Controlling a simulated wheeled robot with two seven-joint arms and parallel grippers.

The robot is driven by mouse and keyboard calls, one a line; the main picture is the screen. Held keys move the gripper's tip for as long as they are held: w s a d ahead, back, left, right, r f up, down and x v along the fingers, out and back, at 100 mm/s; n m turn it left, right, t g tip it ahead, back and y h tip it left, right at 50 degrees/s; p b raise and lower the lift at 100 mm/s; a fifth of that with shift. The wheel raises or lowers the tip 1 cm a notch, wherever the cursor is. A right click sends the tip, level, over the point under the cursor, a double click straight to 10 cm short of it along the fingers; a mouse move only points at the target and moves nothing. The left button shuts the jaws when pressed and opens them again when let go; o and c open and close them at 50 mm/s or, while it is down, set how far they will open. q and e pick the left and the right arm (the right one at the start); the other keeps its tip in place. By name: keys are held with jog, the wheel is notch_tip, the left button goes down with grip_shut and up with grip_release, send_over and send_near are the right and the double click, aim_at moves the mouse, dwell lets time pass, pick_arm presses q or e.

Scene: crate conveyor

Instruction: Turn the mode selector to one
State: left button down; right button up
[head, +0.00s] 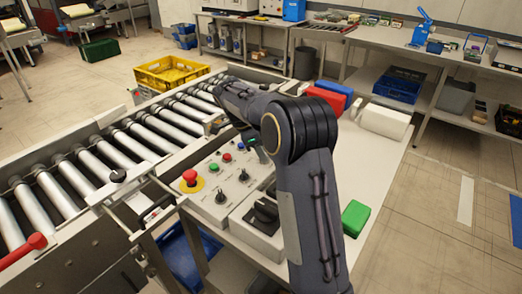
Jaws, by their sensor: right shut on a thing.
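The sloped grey control panel (207,202) stands beside the conveyor. It carries a red emergency stop (190,177) on a yellow ring, small red and green buttons, and black selector knobs. One black knob (221,196) is at the panel's front and another black knob (243,175) is behind it. My right gripper (262,154) is at the panel's far right corner, mostly hidden by my arm, and appears shut on a selector knob there. That knob and its pointer are hidden, and the labels are too small to read. My left gripper is out of view.
A larger black rotary switch (265,210) sits on a grey box right of the panel. The roller conveyor (128,142) runs along the left. A green box (355,217) lies on the white table (390,160).

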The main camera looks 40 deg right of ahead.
jog(key=o, duration=1)
jog(key=v, duration=0.7)
jog(key=shift+a+r, duration=0.1)
jog(key=shift+r, duration=0.25)
